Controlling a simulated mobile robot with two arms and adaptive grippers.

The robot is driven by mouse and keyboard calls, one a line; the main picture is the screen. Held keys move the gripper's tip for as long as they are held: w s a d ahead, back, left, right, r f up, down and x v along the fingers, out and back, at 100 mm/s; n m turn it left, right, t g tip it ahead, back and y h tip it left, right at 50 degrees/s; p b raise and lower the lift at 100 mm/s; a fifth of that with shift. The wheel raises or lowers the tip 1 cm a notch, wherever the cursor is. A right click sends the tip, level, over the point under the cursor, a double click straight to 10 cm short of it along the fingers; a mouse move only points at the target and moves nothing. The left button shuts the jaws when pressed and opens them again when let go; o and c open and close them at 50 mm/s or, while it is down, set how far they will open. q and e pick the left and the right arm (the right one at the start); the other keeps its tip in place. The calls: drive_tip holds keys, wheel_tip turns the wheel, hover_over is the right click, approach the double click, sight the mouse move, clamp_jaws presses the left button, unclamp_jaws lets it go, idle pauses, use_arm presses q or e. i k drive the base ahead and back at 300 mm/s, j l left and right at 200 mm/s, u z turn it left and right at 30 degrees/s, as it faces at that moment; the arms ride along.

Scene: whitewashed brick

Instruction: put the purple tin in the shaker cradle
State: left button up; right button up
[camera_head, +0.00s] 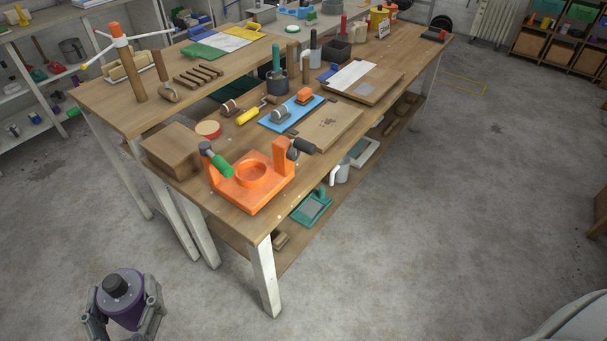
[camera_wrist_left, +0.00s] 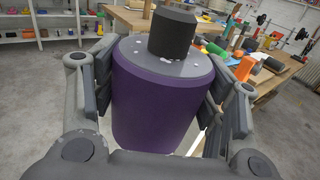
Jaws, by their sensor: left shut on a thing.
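The purple tin (camera_head: 124,305) has a grey top and a black cap. My left gripper (camera_head: 123,308) is shut on it and holds it upright over the floor, in front of the bench's near end. In the left wrist view the tin (camera_wrist_left: 158,105) fills the middle, with a finger of my left gripper (camera_wrist_left: 160,112) on each side. The orange shaker cradle (camera_head: 248,186) sits on the near end of the workbench, with a round ring in its middle and a post on each side. Its ring looks empty. My right gripper is not in view.
A wooden block (camera_head: 170,150) lies left of the cradle, and a blue tray (camera_head: 291,113) and a brown board (camera_head: 328,125) lie behind it. The workbench (camera_head: 262,217) has a white leg (camera_head: 264,277) near me. The floor (camera_head: 420,240) to the right is clear.

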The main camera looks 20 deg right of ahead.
sight(250, 166)
drive_tip(key=j+z, duration=0.15)
drive_tip(key=z, duration=0.25)
drive_tip(key=k+j+z, duration=0.1)
drive_tip(key=z, duration=0.25)
drive_tip(key=j+z, duration=0.15)
drive_tip(key=z, duration=0.25)
drive_tip(key=k+j+z, duration=0.1)
drive_tip(key=z, duration=0.25)
drive_tip(key=i+j+z, duration=0.1)
drive_tip(key=j, duration=0.2)
drive_tip(key=j+z, duration=0.1)
drive_tip(key=j, duration=0.15)
drive_tip(key=i, duration=0.05)
